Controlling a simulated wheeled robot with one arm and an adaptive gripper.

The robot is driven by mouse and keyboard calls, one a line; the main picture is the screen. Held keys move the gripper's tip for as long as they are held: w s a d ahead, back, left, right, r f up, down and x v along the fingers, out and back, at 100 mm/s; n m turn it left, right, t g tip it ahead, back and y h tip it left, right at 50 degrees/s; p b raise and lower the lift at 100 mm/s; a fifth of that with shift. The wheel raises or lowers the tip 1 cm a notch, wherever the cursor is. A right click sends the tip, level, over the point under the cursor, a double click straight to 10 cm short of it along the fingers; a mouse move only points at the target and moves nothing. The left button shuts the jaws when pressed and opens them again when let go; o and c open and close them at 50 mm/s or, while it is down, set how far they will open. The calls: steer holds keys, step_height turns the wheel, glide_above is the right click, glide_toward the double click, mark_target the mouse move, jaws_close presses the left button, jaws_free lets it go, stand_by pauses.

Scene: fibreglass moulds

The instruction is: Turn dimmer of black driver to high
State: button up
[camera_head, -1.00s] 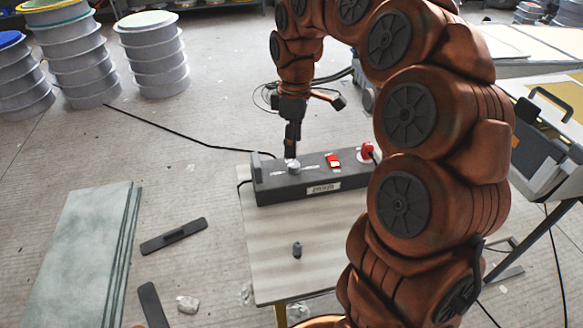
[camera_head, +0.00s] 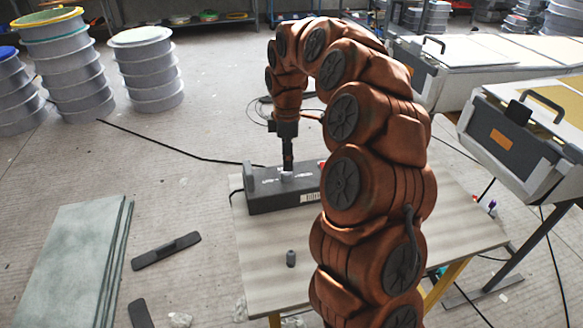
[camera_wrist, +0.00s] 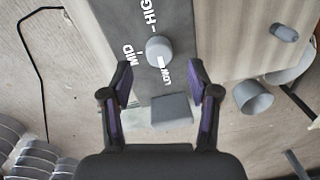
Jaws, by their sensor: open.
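The black driver (camera_head: 262,204) is a long dark box on the table, with the upper arm hiding its right part. In the wrist view its top (camera_wrist: 110,15) carries the labels LOW, MID and HIGH around a round grey dimmer knob (camera_wrist: 160,48). A white mark on the knob's lower side faces LOW. My gripper (camera_head: 287,167) points down over the knob. In the wrist view my gripper (camera_wrist: 160,76) is open, one finger to each side and slightly below the knob in the picture. I cannot tell if either finger touches it.
A small grey cylinder (camera_head: 291,258) stands on the table (camera_head: 265,285) in front of the driver. A grey block (camera_wrist: 172,111) shows at the driver's end in the wrist view. A black cable (camera_head: 180,148) runs left over the floor. Stacked round moulds (camera_head: 146,72) stand behind left.

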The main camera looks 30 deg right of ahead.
mark_target(287, 175)
steer(key=shift+s+a+f, duration=0.1)
steer(key=shift+f, duration=1.05)
steer(key=shift+s+f, duration=0.1)
steer(key=shift+f, duration=1)
